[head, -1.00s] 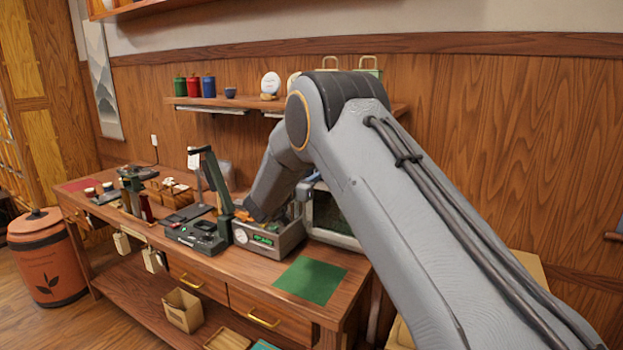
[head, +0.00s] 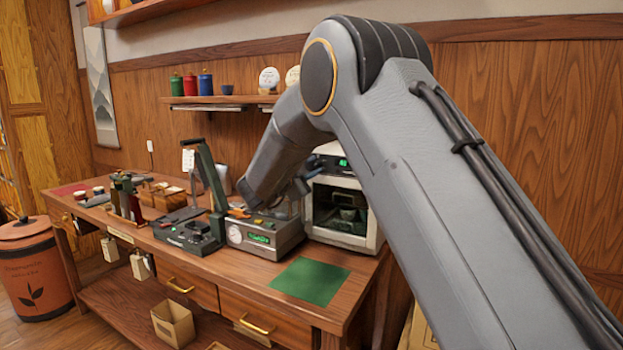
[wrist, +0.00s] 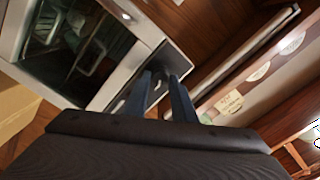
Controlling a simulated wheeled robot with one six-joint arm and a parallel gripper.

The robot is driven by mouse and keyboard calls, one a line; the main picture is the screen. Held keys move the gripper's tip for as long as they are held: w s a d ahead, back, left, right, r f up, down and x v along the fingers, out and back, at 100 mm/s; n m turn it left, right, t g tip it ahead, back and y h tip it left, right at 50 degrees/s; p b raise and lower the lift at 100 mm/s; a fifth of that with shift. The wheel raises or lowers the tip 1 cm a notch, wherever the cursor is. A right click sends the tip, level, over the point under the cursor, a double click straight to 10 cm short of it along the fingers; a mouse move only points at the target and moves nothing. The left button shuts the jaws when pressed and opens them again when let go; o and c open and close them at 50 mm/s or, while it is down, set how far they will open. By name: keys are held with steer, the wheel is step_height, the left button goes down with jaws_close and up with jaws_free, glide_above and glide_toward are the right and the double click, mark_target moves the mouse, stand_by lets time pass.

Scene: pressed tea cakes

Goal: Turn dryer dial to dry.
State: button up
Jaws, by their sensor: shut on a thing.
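The dryer (head: 312,207) is a pale box with a dark glass door and a small green display on the counter, behind my arm in the head view. My gripper's two dark blue fingers (wrist: 166,80) reach that panel and are shut on the dial there. The dial is mostly hidden between the fingers, so its setting cannot be read. In the head view my gripper (head: 304,186) is at the dryer's left front, partly hidden.
A grey machine (head: 262,238) with a gauge and green readout stands left of the dryer, beside a black lever press (head: 187,232). A green mat (head: 310,282) lies in front. A shelf (head: 220,99) with canisters hangs behind. Drawers are below the counter.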

steer(key=m+b, duration=0.4)
steer(key=b, duration=0.1)
steer(key=m+b, duration=0.2)
steer(key=b, duration=0.1)
steer(key=shift+w+f+m, duration=0.1)
steer(key=shift+f+m, duration=0.2)
steer(key=m+b, duration=0.3)
steer(key=b, duration=0.1)
steer(key=shift+b, duration=0.4)
steer(key=m+b, duration=0.3)
steer(key=shift+b, duration=0.35)
steer(key=o, duration=1)
steer(key=shift+d, duration=0.1)
steer(key=shift+r, duration=0.1)
